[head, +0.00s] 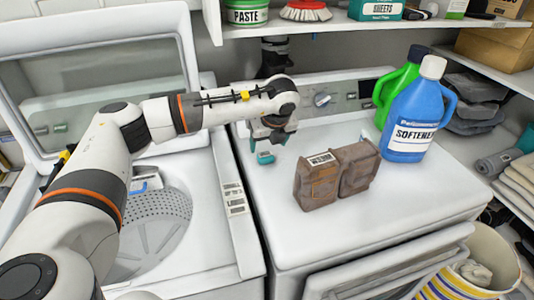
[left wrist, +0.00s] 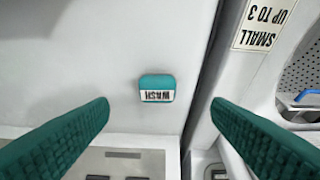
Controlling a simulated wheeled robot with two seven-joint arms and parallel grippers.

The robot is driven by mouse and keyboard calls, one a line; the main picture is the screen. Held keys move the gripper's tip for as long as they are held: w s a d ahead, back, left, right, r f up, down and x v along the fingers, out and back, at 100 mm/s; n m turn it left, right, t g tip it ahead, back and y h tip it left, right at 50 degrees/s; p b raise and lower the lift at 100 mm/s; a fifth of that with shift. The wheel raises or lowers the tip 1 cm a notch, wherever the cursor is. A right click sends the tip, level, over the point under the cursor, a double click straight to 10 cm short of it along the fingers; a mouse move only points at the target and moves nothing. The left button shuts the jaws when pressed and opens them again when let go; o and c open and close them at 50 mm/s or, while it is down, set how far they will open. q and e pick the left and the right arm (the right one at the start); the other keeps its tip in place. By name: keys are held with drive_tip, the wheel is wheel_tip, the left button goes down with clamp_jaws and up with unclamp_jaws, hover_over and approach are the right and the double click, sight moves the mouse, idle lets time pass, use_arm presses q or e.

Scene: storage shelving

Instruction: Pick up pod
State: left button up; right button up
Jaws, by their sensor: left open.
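The pod (left wrist: 157,88) is a small teal block with a white label reading "WASH", upside down in the left wrist view. It lies on the white top of the dryer, near the edge beside the washer. In the head view the pod (head: 265,158) shows as a small teal piece just below my left gripper (head: 271,138). My left gripper is open and empty. In the left wrist view its two teal fingers (left wrist: 160,108) stand wide apart, with the pod beyond and between them, not touched. My right gripper is not in view.
Two brown bags (head: 336,174) stand on the dryer top (head: 420,195) right of the pod. A blue softener jug (head: 413,115) and a green jug (head: 398,82) stand behind. The open washer (head: 225,190) is on the left. A shelf (head: 350,22) hangs above.

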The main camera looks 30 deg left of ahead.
sight(264, 160)
use_arm(q)
drive_tip(key=shift+x, duration=1)
drive_tip(key=shift+w+a+f+p, duration=0.1)
drive_tip(key=shift+w+f+p, duration=0.05)
drive_tip(key=shift+f+p, duration=0.15)
drive_tip(key=p+x, duration=0.2)
drive_tip(key=x, duration=0.2)
drive_tip(key=shift+w+a+f, duration=0.1)
drive_tip(key=shift+w+a, duration=0.05)
drive_tip(key=shift+w, duration=0.05)
drive_tip(key=shift+f, duration=0.25)
drive_tip(key=shift+w+f, duration=0.1)
drive_tip(key=shift+c, duration=0.2)
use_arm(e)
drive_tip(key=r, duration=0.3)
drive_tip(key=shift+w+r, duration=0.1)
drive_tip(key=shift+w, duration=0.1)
use_arm(q)
drive_tip(key=shift+a, duration=0.1)
drive_tip(key=c, duration=1)
